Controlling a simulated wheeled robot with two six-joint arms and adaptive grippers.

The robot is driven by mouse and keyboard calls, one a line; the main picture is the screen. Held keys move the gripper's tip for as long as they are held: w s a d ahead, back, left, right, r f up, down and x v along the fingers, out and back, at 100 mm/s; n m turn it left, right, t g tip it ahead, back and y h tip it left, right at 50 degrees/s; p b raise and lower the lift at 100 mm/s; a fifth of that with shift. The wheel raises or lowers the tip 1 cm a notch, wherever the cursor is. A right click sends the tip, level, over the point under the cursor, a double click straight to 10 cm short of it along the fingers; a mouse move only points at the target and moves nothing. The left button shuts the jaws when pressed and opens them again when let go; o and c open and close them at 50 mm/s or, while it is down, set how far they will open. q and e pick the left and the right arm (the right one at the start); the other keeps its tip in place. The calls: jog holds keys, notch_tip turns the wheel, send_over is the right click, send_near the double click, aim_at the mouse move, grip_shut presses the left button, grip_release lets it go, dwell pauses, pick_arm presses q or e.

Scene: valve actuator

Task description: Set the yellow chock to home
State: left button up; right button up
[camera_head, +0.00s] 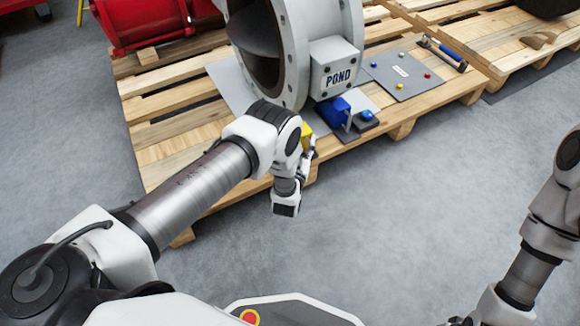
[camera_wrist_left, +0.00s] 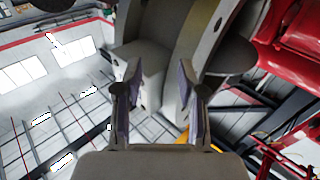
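A small yellow piece (camera_head: 307,131), which looks like the yellow chock, shows beside the blue part under the valve. My left arm and gripper hide much of it, so its full shape and position cannot be told. My left gripper (camera_head: 309,152) is just in front of it; contact cannot be told. In the left wrist view the two fingers (camera_wrist_left: 161,98) stand wide apart with nothing between them, facing the grey valve body (camera_wrist_left: 180,60). My right gripper is out of view.
The large grey flanged valve with a POND box (camera_head: 337,66) stands on a wooden pallet (camera_head: 165,150). A blue part (camera_head: 333,111) and a blue button (camera_head: 367,115) sit below the box. A grey panel (camera_head: 405,75) lies right. The floor in front is clear.

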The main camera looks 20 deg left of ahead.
pick_arm(q)
notch_tip(320, 180, down, 10)
jog(key=s+d+b, duration=0.2)
jog(key=s, duration=0.1)
jog(key=shift+g, duration=0.4)
jog(key=w+b, duration=0.1)
jog(key=w, duration=0.1)
jog(key=w+a+b, duration=0.1)
jog(key=w, duration=0.2)
jog(key=w+b, duration=0.1)
jog(key=w, duration=0.1)
jog(key=shift+w+a+r+b, duration=0.15)
jog(key=shift+w+r+b, duration=0.15)
jog(key=shift+b, duration=0.1)
grip_shut()
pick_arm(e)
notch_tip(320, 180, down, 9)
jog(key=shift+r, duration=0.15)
